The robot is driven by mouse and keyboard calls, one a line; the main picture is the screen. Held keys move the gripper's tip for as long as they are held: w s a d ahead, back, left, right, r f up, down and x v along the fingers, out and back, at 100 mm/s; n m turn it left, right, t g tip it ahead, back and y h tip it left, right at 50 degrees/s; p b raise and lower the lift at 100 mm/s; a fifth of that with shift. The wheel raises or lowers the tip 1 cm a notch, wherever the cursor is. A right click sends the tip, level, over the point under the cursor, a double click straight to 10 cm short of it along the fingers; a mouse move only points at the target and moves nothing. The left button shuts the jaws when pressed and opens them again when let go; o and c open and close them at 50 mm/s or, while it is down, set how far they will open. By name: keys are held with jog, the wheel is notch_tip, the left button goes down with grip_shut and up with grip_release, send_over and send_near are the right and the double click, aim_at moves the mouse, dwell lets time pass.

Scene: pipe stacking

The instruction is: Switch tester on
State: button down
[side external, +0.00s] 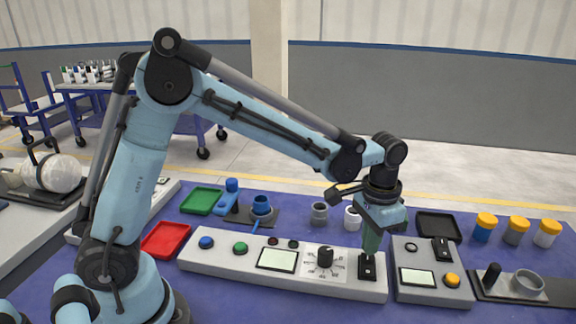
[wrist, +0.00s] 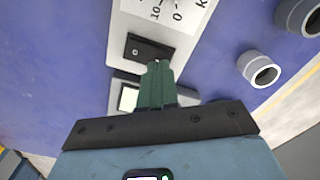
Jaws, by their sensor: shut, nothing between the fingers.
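The long grey tester panel (side external: 215,257) stands on the blue table. It has a blue button, a green button, a pale display (side external: 277,259) and a black dial (side external: 325,257). A black switch (side external: 367,268) sits at its right end, and it also shows in the wrist view (wrist: 140,50). My gripper (side external: 369,251) points down with its green fingers shut and empty, just above or at the switch. In the wrist view the fingertips (wrist: 158,65) lie beside the switch's edge. I cannot tell whether they touch it, nor which way the switch is set.
A smaller panel (side external: 405,290) with a black switch (side external: 441,249) and a yellow button stands close on the right. A grey pipe (side external: 319,214) and a white pipe (side external: 352,219) stand behind. Red (side external: 166,240) and green (side external: 202,201) trays lie left. Yellow-capped jars (side external: 516,232) stand far right.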

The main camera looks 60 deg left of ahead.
jog(key=shift+f, duration=1)
dwell(0.8)
jog(key=shift+r, duration=3.55)
jog(key=shift+s+a+r, duration=0.1)
jog(key=s+a+r+n+t, duration=0.2)
jog(key=s+a+t, duration=0.5)
jog(key=s, duration=0.5)
jog(key=shift+s+a+n, duration=0.35)
jog(key=shift+a+n, duration=0.15)
jog(key=shift+a, duration=0.8)
